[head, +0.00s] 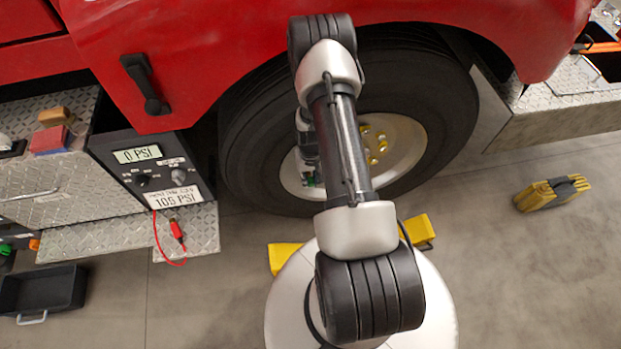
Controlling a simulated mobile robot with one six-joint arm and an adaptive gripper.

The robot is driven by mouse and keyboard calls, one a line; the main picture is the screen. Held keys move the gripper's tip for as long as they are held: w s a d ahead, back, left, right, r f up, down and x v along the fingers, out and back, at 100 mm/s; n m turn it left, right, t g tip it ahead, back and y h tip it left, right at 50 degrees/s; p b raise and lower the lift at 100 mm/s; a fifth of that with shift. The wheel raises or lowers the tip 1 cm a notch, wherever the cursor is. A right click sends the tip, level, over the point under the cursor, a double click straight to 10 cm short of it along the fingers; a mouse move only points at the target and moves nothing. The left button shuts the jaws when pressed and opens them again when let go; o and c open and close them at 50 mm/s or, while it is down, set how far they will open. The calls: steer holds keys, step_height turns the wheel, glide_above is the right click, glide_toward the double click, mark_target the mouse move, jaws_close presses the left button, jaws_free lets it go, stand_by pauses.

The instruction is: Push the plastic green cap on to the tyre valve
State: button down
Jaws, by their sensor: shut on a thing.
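A large black tyre (250,140) with a pale wheel rim (408,135) and yellow hub nuts stands under the red truck. My arm reaches across the front of the wheel. My gripper (308,173) is small in view, at the left part of the rim, partly behind my arm. It is shut on a small green thing, which looks like the green cap (309,182). The tyre valve cannot be made out. I cannot tell whether the cap touches it.
A pump panel (120,180) reading 0 PSI, with a 105 PSI label, is at left. A red hose (158,238) ends at a red connector (177,233) on a metal step. Yellow chocks (286,258) sit below the tyre. A yellow object (552,193) lies on open floor at right.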

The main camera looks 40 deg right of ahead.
steer(key=shift+w+d, duration=0.2)
steer(key=shift+w, duration=0.1)
stand_by(0.6)
steer(key=c, duration=1.4)
jaws_free()
steer(key=shift+r, duration=0.1)
step_height(320, 180, up, 12)
